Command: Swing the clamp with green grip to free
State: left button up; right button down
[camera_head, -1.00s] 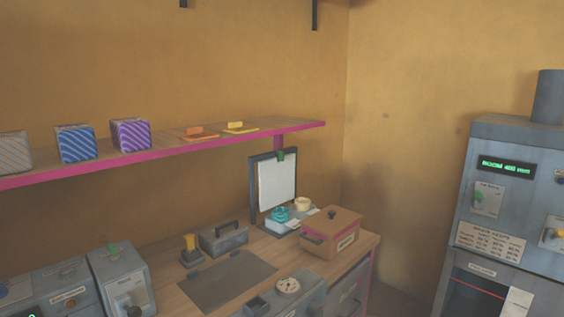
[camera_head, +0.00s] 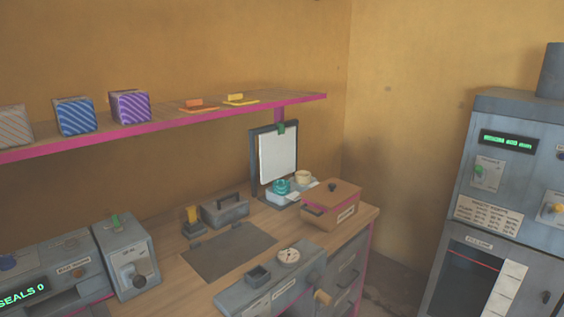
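A small green piece (camera_head: 281,128) sits at the top edge of the dark upright frame (camera_head: 253,165), which holds a white sheet or plate (camera_head: 278,155). It looks like a clamp grip over that edge, but it is too small to tell its position. Neither of my grippers is in view.
The wooden bench (camera_head: 171,257) carries a dark mat (camera_head: 230,250), a grey handled block (camera_head: 224,211), a pink-and-wood box (camera_head: 331,205) and a grey unit with a dial (camera_head: 289,255). A pink-edged shelf (camera_head: 160,124) runs above. A tall grey machine (camera_head: 510,150) stands right.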

aim_at(280, 128)
jog(key=u, duration=0.45)
jog(key=i+l+u, duration=0.15)
jog(key=u, duration=0.25)
jog(key=l+u, duration=0.35)
jog(key=i+l+u, duration=0.1)
jog(key=l+u, duration=0.3)
